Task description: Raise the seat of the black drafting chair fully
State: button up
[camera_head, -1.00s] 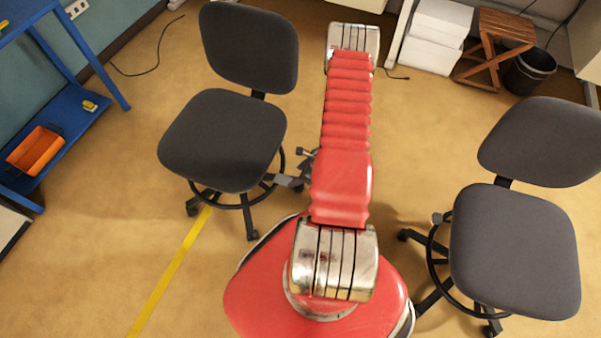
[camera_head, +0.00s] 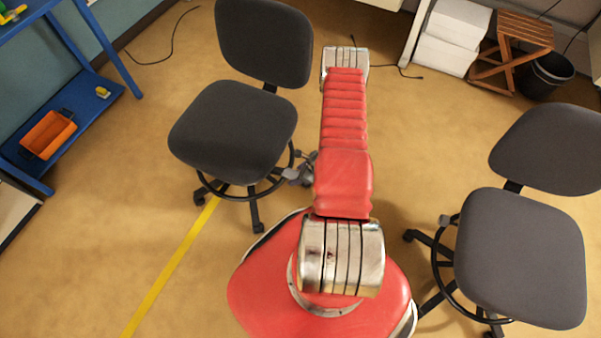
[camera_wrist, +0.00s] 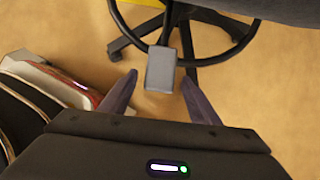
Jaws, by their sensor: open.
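The black drafting chair (camera_head: 232,130) stands left of my red arm, with a dark seat, a backrest and a foot ring over a star base. In the wrist view its seat underside (camera_wrist: 265,8) shows at the top right, above the black foot ring (camera_wrist: 235,48). A grey lever paddle (camera_wrist: 160,70) on a dark stem shows in front of my gripper (camera_wrist: 159,79). My gripper is open, with a finger on either side of the paddle's lower end; contact cannot be told. In the head view my arm partly hides the gripper and the lever.
A second, greyer drafting chair (camera_head: 522,255) stands at the right. A blue shelf (camera_head: 85,105) with an orange bin (camera_head: 47,134) is at the left. White boxes (camera_head: 452,35), a wooden stool (camera_head: 513,50) and a black bin (camera_head: 546,75) stand at the back right. Cables lie behind.

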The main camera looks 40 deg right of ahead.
aim_at(296, 175)
jog(key=shift+x, duration=1.6)
jog(key=shift+c, duration=0.7)
jog(key=c, duration=0.7)
jog(key=shift+o, duration=0.2)
